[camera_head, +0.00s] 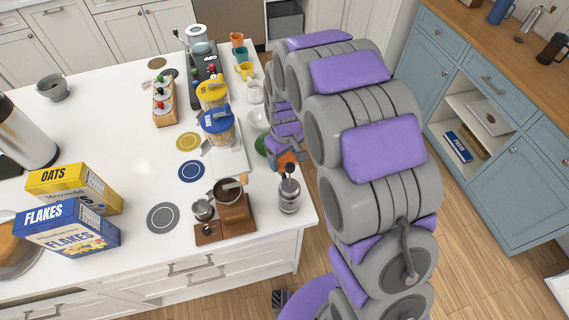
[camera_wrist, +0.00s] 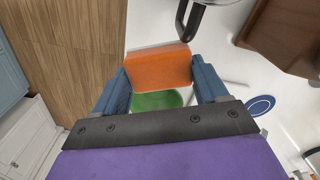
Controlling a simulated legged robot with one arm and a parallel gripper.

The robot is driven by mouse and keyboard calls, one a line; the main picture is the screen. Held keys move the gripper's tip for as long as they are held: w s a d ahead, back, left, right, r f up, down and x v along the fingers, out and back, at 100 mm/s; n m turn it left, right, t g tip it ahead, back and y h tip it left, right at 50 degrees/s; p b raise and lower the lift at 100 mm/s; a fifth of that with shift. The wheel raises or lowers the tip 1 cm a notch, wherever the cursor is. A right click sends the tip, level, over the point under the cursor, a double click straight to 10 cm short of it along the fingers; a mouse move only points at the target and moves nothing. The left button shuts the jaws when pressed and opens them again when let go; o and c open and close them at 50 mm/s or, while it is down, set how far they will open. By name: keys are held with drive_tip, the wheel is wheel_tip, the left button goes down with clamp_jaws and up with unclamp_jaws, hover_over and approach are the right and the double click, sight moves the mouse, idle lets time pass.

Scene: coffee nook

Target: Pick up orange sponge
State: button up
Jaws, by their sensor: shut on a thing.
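The orange sponge (camera_wrist: 158,68) is between the two blue fingers of my gripper (camera_wrist: 160,82) in the wrist view. The fingers touch its left and right sides, so my gripper is shut on it. A green round thing (camera_wrist: 158,100) lies below the sponge in that view, partly hidden by the gripper. In the head view, a bit of the orange sponge (camera_head: 287,158) shows at the counter's right edge. My arm hides most of my gripper there. The green thing (camera_head: 261,145) shows just left of it.
A glass-and-metal press (camera_head: 289,195) and a wooden coffee grinder (camera_head: 232,207) stand near the gripper on the white counter (camera_head: 125,125). Lidded jars (camera_head: 218,128) and mugs (camera_head: 246,70) stand further back. Wooden floor (camera_head: 480,265) lies right of the counter.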

sight(283, 159)
drive_tip(key=r, duration=0.2)
drive_tip(key=a+r, duration=0.1)
drive_tip(key=r, duration=0.3)
drive_tip(key=shift+a+r+p, duration=0.3)
drive_tip(key=shift+a+r, duration=0.1)
drive_tip(key=r, duration=0.1)
drive_tip(key=d+r, duration=0.1)
drive_tip(key=r, duration=0.1)
drive_tip(key=shift+d+r, duration=0.25)
drive_tip(key=shift+r, duration=0.15)
drive_tip(key=shift+a, duration=0.1)
